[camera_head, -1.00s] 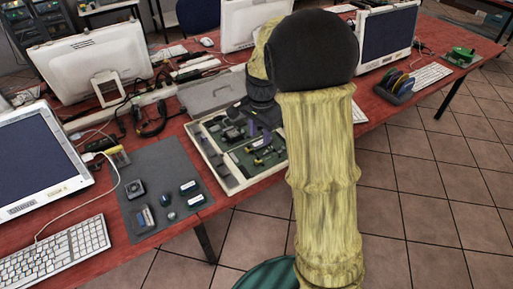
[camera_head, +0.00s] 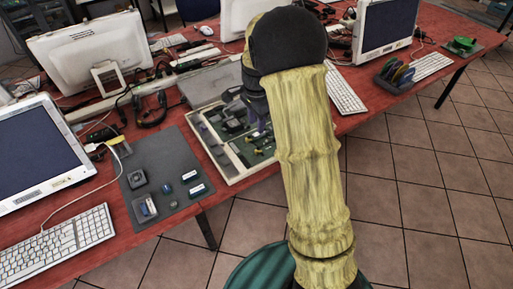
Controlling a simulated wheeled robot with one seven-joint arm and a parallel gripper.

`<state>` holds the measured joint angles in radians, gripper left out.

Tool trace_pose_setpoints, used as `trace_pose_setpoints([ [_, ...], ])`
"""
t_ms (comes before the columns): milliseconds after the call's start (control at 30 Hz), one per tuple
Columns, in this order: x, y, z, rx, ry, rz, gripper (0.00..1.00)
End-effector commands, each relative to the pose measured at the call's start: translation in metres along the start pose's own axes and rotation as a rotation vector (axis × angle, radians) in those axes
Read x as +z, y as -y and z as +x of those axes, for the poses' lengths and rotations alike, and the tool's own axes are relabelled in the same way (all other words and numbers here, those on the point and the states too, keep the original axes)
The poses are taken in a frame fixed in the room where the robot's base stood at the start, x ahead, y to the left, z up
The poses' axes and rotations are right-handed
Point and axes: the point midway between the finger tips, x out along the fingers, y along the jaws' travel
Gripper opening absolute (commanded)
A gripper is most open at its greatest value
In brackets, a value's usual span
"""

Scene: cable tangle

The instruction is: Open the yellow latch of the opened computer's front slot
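The opened computer (camera_head: 206,148) lies flat on the red table, a shallow pale case with a green board and dark parts inside. Its grey lid or panel (camera_head: 205,88) is at its back edge. My yellow-sleeved arm crosses in front of its right side and hides that part. My gripper (camera_head: 250,112) is over the computer's back right part, mostly hidden behind my arm; its fingertips are too small and covered to read. Small yellowish bits show inside the case, but I cannot tell which is the front-slot latch.
A grey mat (camera_head: 160,172) with several small parts lies left of the computer. A monitor (camera_head: 40,150) and keyboard (camera_head: 62,250) are at the left, and another keyboard (camera_head: 345,94) is right of my arm. Tiled floor is free at the right.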

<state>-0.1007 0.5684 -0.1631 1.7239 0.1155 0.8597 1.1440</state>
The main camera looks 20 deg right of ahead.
Motion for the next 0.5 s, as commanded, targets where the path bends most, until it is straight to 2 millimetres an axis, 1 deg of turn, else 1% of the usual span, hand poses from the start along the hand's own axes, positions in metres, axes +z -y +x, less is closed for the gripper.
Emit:
trace_pose_setpoints([
  [33,0.0,-0.001,0.011,0.003,0.001,0.001,0.36],
  [100,0.0,-0.001,0.023,0.004,0.001,0.001,0.36],
  [500,0.0,-0.001,0.093,0.003,0.0,0.001,0.36],
])
